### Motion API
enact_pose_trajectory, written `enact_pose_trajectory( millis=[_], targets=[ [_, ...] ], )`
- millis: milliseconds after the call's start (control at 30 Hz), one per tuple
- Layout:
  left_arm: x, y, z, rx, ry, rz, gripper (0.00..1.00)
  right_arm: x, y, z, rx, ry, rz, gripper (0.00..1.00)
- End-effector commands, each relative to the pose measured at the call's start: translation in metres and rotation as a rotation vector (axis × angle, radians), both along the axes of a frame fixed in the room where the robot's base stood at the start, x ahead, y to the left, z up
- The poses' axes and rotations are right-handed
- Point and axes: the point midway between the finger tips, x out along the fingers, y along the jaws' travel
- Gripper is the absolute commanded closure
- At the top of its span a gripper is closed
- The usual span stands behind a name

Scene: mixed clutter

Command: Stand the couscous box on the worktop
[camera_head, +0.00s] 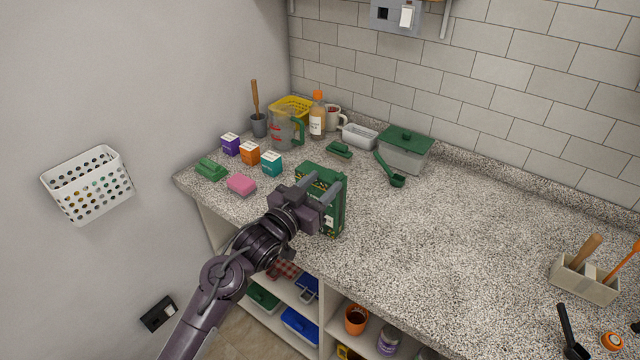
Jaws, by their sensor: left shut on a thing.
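The couscous box, a green carton (339,213), is at the front edge of the speckled worktop (430,240), left of the middle. My left gripper (326,190) is shut on it from the front left, and the wrist hides much of its near face. The box looks roughly upright, with its top edge up. I cannot tell whether its bottom touches the worktop. My right gripper is not in view.
A pink sponge (241,184) and a teal carton (271,163) are left of the box. A green scoop (392,177) and a green-lidded container (404,151) stand behind it. The worktop right of the box is clear up to a utensil holder (583,281). Open shelves (290,292) lie below.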

Motion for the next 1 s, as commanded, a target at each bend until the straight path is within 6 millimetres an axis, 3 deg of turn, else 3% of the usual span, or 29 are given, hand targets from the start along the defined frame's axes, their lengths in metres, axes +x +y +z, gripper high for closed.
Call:
enact_pose_trajectory(
  millis=[233, 267, 400, 767, 1000],
  targets=[
    [0.000, 0.000, -0.003, -0.001, -0.001, 0.000, 0.92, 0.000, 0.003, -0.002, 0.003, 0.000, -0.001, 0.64],
    [0.000, 0.000, -0.003, 0.000, 0.000, 0.000, 0.53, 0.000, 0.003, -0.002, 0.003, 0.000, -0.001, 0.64],
    [0.000, 0.000, -0.002, 0.000, 0.000, 0.000, 0.34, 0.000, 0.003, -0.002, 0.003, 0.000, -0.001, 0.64],
    [-0.001, 0.001, 0.001, 0.000, 0.000, 0.000, 0.34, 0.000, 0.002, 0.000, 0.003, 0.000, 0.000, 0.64],
    [-0.033, 0.024, -0.006, 0.002, 0.002, 0.001, 0.34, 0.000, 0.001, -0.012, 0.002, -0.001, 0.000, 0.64]
  ],
)
